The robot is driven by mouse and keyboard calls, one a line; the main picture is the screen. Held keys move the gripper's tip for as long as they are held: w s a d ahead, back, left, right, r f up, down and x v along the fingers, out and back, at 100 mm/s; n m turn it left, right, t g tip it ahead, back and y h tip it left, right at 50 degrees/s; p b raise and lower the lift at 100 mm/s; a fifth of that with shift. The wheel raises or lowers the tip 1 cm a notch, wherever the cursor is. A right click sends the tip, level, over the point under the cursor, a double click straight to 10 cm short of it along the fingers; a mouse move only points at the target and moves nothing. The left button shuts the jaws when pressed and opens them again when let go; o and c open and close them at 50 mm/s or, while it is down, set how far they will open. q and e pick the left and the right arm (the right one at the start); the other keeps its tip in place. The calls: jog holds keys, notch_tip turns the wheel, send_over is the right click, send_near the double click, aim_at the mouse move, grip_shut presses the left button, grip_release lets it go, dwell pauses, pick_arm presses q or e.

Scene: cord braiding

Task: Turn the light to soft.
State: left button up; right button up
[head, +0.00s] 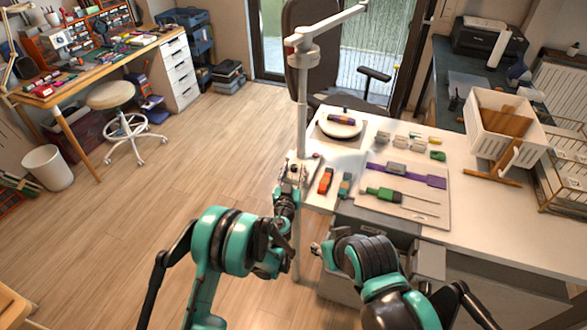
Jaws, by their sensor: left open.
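A white lamp stand (302,110) rises at the table's left end, with a collar near its top and a slanted white arm (335,21). A small pale control box (299,167) with a dark knob-like part is on the pole at about table height. My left gripper (291,181) is open at the box, just below and in front of it. Whether its fingers touch the box or knob is too small to tell. My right gripper (316,249) is low, right of the pole, mostly hidden by its own arm. The knob's setting cannot be read.
The white table (480,213) holds a round dish (340,125), an orange tool (326,181), a green-handled screwdriver (382,194), a purple strap (425,178) and small blocks. A white crate (503,122) is at the right. An office chair (310,60) stands behind.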

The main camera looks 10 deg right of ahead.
pick_arm(q)
jog(key=shift+x, duration=0.85)
grip_shut()
